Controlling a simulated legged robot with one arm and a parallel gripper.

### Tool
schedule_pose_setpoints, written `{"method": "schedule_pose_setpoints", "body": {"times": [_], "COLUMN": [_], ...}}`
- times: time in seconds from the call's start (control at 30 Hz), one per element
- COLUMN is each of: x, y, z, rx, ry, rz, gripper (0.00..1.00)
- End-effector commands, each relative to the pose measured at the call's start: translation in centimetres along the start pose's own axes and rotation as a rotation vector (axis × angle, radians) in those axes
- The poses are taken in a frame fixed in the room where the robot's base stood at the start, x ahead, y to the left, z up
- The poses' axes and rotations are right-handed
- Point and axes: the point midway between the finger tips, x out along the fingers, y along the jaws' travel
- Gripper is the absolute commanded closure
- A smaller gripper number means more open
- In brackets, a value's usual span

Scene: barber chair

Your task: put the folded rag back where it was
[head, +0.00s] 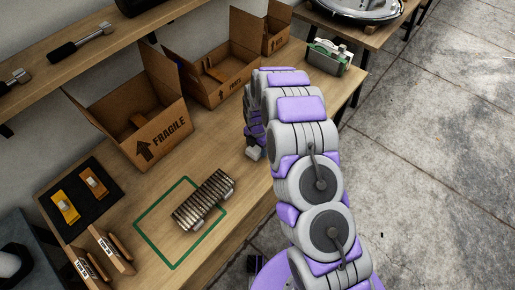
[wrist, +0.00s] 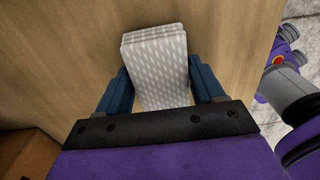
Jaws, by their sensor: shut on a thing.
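The folded rag (wrist: 155,62), pale grey with a light pattern and layered folds, sits between the blue fingers of my gripper (wrist: 160,84) in the wrist view. My gripper is shut on it, with a finger against each side. Behind the rag is bare wooden tabletop. In the head view, my gripper (head: 254,148) is low over the workbench (head: 232,222), in front of the cardboard boxes, partly hidden by my arm. The rag cannot be made out clearly there, and I cannot tell whether it touches the bench.
A ribbed metal block (head: 204,200) lies within a green outline (head: 153,243). Cardboard boxes, one marked FRAGILE (head: 150,125), line the back. A dark mat (head: 80,200) holds two orange-yellow items. A green-and-white container (head: 328,57) stands at the far end.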

Motion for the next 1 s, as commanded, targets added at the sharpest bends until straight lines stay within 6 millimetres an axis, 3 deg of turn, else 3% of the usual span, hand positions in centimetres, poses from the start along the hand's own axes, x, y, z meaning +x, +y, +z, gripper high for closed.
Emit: {"method": "schedule_pose_setpoints", "body": {"times": [0.07,0.3,0.33,0.57,1.0], "x": [0.8,0.7,0.7,0.6,-0.4], "y": [0.0,-0.1,-0.1,-0.2,0.0], "z": [-0.1,0.0,0.0,0.1,0.0], "rx": [-0.001,-0.001,-0.001,0.0,-0.001], "ry": [0.001,0.0,0.001,0.001,-0.001], "rz": [-0.002,0.0,0.0,0.001,0.001], "gripper": [0.57,0.57,0.29,0.07,0.07]}}
